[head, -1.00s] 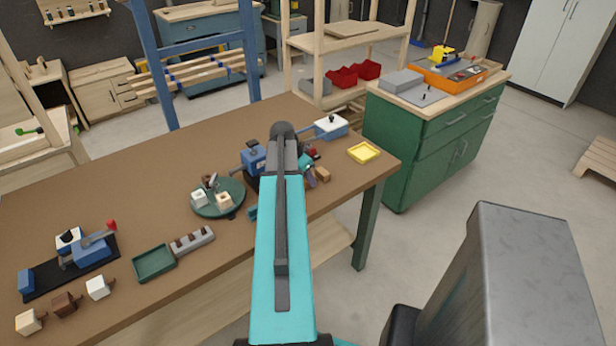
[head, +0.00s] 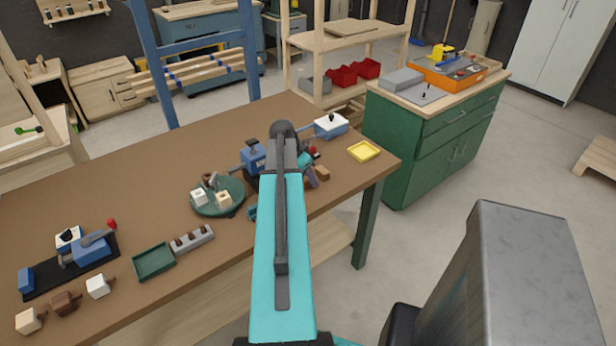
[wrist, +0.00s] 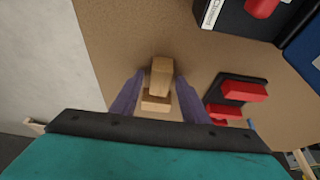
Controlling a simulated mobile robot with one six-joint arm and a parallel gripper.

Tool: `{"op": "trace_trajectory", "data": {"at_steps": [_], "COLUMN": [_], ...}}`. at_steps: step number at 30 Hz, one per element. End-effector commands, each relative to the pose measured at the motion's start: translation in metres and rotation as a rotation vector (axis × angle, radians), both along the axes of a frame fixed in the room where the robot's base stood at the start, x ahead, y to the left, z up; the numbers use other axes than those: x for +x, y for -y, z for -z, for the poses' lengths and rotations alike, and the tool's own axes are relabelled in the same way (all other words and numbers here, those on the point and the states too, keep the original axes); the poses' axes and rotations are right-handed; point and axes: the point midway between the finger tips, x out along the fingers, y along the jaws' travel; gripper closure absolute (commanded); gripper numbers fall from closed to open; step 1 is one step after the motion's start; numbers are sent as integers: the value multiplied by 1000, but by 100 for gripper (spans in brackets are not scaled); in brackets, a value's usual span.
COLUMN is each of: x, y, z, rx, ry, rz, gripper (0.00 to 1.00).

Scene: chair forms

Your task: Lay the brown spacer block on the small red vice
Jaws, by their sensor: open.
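The brown spacer block (wrist: 161,78) lies on the brown bench top in the wrist view, with a lower wooden part (wrist: 155,103) showing at its near end. My gripper (wrist: 159,80) is open, with one purple finger on each side of the block and small gaps between. The block also shows in the head view (head: 323,174), just right of my gripper's finger. The small red vice (wrist: 240,92), with red jaws on a dark base, stands right of the block in the wrist view. In the head view it is mostly hidden behind my arm.
A dark labelled box (wrist: 235,18) and a blue part stand beyond the vice. The bench edge is close on the left in the wrist view. In the head view a yellow tray (head: 363,151) and a green turntable (head: 232,205) flank the arm.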

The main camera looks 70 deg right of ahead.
Motion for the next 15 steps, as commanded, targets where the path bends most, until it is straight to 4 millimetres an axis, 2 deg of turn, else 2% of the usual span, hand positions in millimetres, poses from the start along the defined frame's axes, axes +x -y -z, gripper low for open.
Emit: {"op": "trace_trajectory", "data": {"at_steps": [8, 15], "x": [5, 11], "y": [-8, -16], "z": [-21, -46], "rx": [-2, -3], "ry": [1, 1], "rz": [-1, -2], "gripper": [59, 59]}}
